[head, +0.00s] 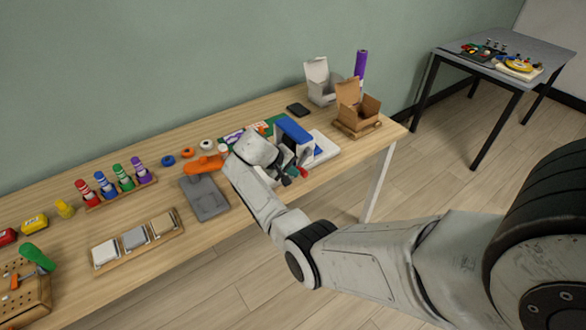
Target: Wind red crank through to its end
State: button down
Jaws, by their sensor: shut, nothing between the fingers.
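The red crank shows as a small red piece (303,172) at the front edge of the workbench, right beside my gripper. My gripper (287,176) is shut, with nothing seen between its fingers, and its fingertips are small and dark here. Whether it touches the crank I cannot tell. A blue-topped device (293,130) stands just behind my gripper. My wrist hides part of this device and of what joins it to the crank.
The wooden workbench (100,195) holds a grey stand (205,198), an orange tool (204,164), a marker rack (122,190) and a tray (135,241) of blocks. Open boxes (357,105) stand at its right end. A grey side table (500,62) stands farther right. The floor in front is clear.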

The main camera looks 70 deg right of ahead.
jog(key=w+a+f+b+v, duration=0.1)
jog(key=v, duration=1.1)
jog(key=s+a+f+n+t+y, duration=0.1)
jog(key=s+a+f+t, duration=0.1)
jog(key=s+a+f, duration=0.4)
jog(key=s+a+f+n+t+y, duration=0.1)
jog(key=s+a+f+n, duration=0.2)
jog(key=a, duration=0.6)
jog(key=s+a+n+t+y, duration=0.1)
jog(key=s+a+y, duration=0.3)
jog(key=s+a, duration=0.9)
jog(key=shift+a+f+n+t, duration=0.2)
jog(key=shift+f+n+t, duration=0.1)
jog(key=shift+t, duration=0.1)
jog(key=shift+s, duration=0.1)
